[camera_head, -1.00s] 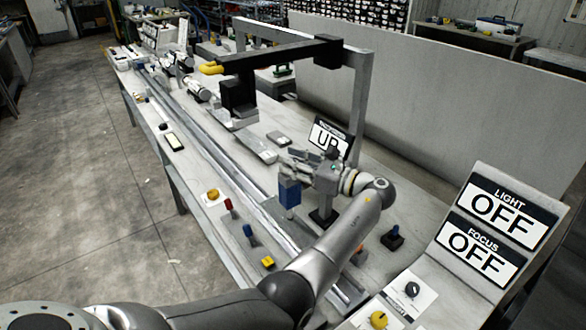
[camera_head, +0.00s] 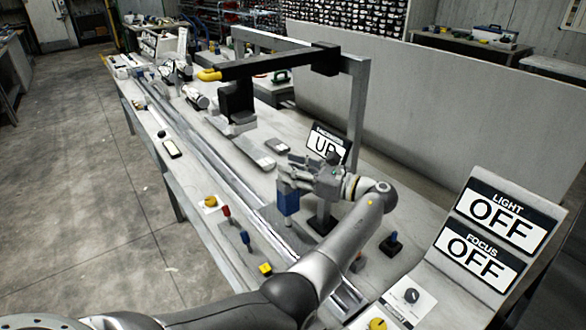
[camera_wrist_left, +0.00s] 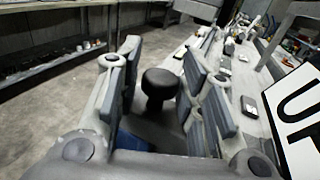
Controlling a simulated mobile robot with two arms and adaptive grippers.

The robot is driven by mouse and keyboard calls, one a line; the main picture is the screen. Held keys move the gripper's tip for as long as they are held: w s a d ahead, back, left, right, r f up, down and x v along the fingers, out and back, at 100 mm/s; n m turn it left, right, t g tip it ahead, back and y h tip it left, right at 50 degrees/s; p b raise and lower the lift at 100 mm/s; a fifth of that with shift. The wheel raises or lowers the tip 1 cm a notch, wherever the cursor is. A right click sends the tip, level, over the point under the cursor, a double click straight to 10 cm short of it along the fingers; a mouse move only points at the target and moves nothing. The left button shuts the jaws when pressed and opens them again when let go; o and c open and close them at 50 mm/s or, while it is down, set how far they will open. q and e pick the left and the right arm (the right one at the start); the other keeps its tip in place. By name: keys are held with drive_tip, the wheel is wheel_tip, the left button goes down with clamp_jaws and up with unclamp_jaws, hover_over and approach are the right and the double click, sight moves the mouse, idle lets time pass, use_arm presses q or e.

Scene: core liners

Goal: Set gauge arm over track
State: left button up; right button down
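The gauge arm is a black horizontal bar (camera_head: 275,65) on a grey overhead frame, with a yellow handle (camera_head: 209,75) at its left end. A black block (camera_head: 237,102) hangs beneath it over the bench. My left gripper (camera_head: 285,173) is in front of the gauge arm and lower, just above a blue block (camera_head: 288,203). In the left wrist view its fingers (camera_wrist_left: 165,88) are apart, and a dark round knob (camera_wrist_left: 160,84) shows between them. Whether they touch the knob cannot be told. The track (camera_head: 205,150) runs lengthwise along the bench. My right gripper is not in view.
A sign reading UP (camera_head: 328,146) stands just behind my left gripper. A panel at right shows LIGHT OFF (camera_head: 507,213) and FOCUS OFF (camera_head: 480,250). Small red, blue and yellow controls line the near bench edge. A grey wall (camera_head: 440,110) stands behind the bench.

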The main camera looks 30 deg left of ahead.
use_arm(q)
drive_tip(key=d, duration=1.2)
drive_tip(key=shift+s, duration=0.15)
idle(0.3)
